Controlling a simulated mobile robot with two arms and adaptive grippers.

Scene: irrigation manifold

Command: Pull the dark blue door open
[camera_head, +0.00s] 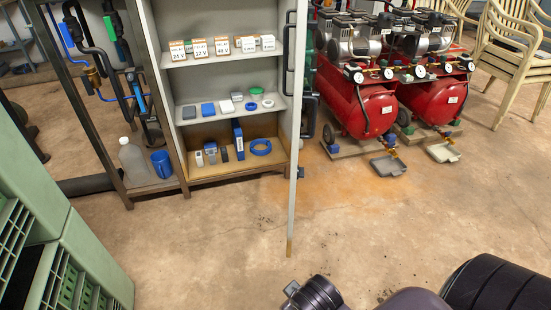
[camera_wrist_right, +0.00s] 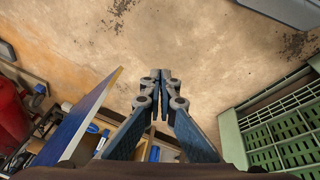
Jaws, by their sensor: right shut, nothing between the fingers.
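The door (camera_head: 293,150) stands swung out from the open cabinet and is seen nearly edge-on in the head view, as a thin pale strip. In the right wrist view the door (camera_wrist_right: 88,118) is a slanted panel with a blue face, left of my fingers. My right gripper (camera_wrist_right: 161,76) is shut and empty, over bare floor, apart from the door. In the head view, dark parts of my right arm show at the bottom; the fingertips cannot be made out there. My left gripper is in neither view.
The cabinet's shelves (camera_head: 225,113) hold labelled boxes and small parts. Red compressors (camera_head: 360,105) stand right of the door, with trays on the floor. Green crates (camera_head: 75,260) are at the lower left. The floor (camera_head: 215,240) before the cabinet is clear.

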